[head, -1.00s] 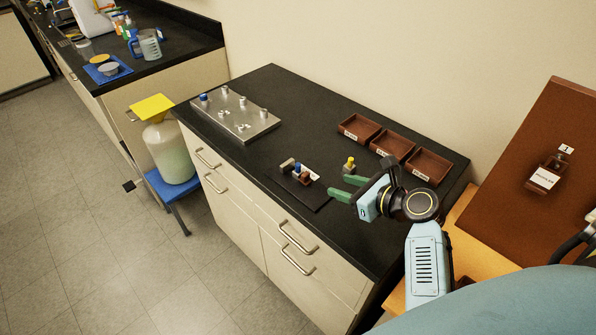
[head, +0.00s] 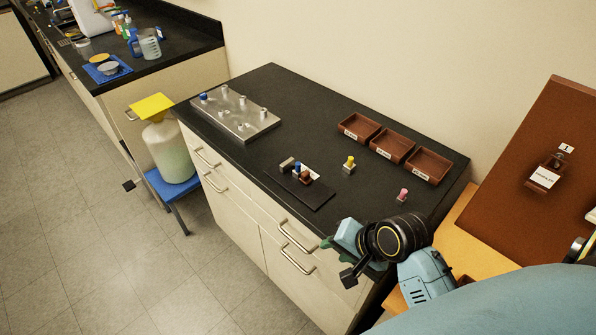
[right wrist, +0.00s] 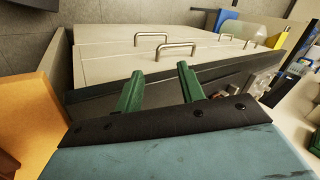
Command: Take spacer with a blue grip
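A small spacer with a blue grip (head: 298,166) stands on the dark mat (head: 315,197) on the black bench, between a grey-brown block (head: 287,165) and a dark red-gripped piece (head: 305,177). Another blue-topped piece (head: 204,97) stands at the left end of the metal plate (head: 240,118). My right gripper (head: 328,243) is near the bench's front edge, apart from the mat and its pieces. In the right wrist view its two green fingers (right wrist: 158,84) are spread with nothing between them. My left gripper is not in view.
A yellow-gripped piece (head: 349,163) and a pink-gripped piece (head: 403,194) stand on the bench right of the mat. Three labelled brown trays (head: 393,148) line the back. Drawer handles (head: 297,237) stick out from the bench front. Bare bench top lies between plate and mat.

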